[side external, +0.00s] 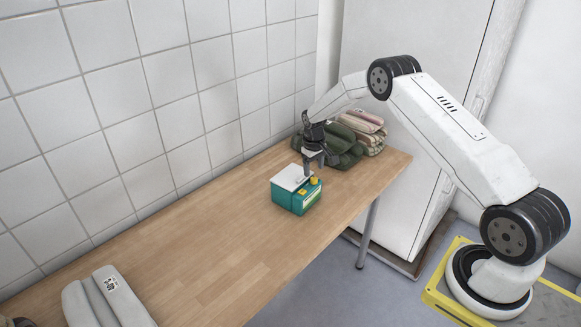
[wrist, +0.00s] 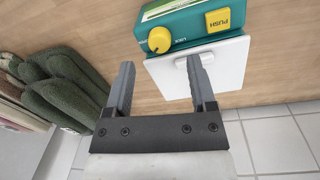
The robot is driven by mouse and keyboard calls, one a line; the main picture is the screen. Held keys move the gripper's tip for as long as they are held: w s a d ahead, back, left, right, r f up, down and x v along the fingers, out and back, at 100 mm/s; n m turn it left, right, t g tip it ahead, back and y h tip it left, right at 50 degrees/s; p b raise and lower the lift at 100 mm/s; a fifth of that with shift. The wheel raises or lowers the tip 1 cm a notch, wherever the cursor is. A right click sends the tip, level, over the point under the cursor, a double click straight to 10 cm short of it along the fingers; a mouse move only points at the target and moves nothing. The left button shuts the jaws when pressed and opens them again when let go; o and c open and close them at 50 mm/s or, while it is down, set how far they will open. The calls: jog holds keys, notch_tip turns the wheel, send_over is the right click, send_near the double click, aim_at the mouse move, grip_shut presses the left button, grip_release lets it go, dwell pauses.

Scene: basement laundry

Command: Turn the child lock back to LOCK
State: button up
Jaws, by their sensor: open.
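A teal box (side external: 290,197) with a white lid (side external: 290,177) stands on the wooden counter. The wrist view shows the box (wrist: 187,27) close up, with a round yellow knob (wrist: 159,40), the child lock, on its teal face. The word LOCK is printed beside the knob; its exact pointer direction is too small to read. A yellow PUSH button (wrist: 218,19) sits to the right. My gripper (wrist: 160,62) is open and empty above the box. The knob lies just beyond and between the fingertips. The right finger overlaps a small white handle on the lid (wrist: 227,65); contact is unclear.
Folded green towels (side external: 341,148) and striped cloths (side external: 362,121) lie behind the box, near my wrist. A tiled wall (side external: 190,90) runs along the counter's back. The counter (side external: 190,230) between is clear.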

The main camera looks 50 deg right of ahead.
aim_at(314, 178)
jog(key=shift+d+f, duration=0.15)
jog(key=shift+f, duration=1.85)
jog(key=shift+c, duration=0.2)
grip_shut()
